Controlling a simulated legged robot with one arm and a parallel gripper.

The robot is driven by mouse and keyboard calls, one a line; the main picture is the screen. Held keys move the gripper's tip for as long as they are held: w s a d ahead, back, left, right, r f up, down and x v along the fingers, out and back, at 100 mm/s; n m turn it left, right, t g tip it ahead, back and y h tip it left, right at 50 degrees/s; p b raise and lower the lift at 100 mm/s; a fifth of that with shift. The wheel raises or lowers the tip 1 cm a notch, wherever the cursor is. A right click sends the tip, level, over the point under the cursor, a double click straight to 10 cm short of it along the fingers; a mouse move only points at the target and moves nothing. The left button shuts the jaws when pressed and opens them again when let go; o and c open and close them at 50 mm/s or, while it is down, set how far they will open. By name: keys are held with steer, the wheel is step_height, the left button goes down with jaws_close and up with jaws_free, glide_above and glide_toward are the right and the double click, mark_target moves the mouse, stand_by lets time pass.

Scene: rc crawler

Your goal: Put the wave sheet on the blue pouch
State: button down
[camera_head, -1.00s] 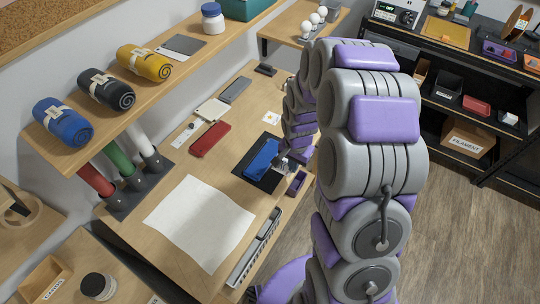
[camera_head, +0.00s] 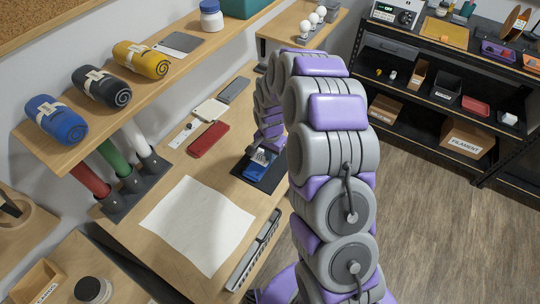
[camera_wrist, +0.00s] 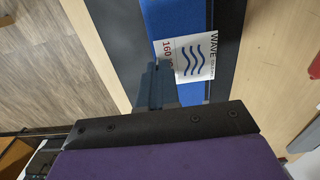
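The wave sheet (camera_wrist: 195,58) is a small white card with dark blue wavy lines and the number 160. It shows in the wrist view over the blue pouch, its left edge at my fingers. My gripper (camera_wrist: 157,82) looks shut on that edge. The blue pouch (camera_wrist: 162,20) lies flat on a dark mat (camera_wrist: 115,25). In the head view the sheet (camera_head: 262,155) is a small pale patch at my gripper, over the blue pouch (camera_head: 254,171). I cannot tell whether the sheet touches the pouch.
A long dark rack (camera_head: 253,250) runs along the table's front edge. A shelf (camera_head: 55,150) with rolled bundles overhangs the left.

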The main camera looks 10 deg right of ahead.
steer(key=shift+d, duration=0.35)
steer(key=c, duration=1.4)
jaws_free()
steer(key=shift+a, duration=0.15)
steer(key=shift+r, duration=0.1)
step_height(320, 180, up, 12)
steer(key=f+p, duration=0.1)
steer(key=p, duration=0.1)
steer(key=s+r+n, duration=0.2)
steer(key=s+r, duration=0.6)
steer(key=s+r+n, duration=0.2)
steer(key=s, duration=0.7)
steer(key=s+r+n+g, duration=0.1)
steer(key=s+r+n, duration=0.1)
steer(key=s, duration=0.8)
steer(key=s+r+n, duration=0.3)
steer(key=s, duration=0.7)
steer(key=shift+s+g, duration=0.1)
steer(key=shift+g, duration=0.3)
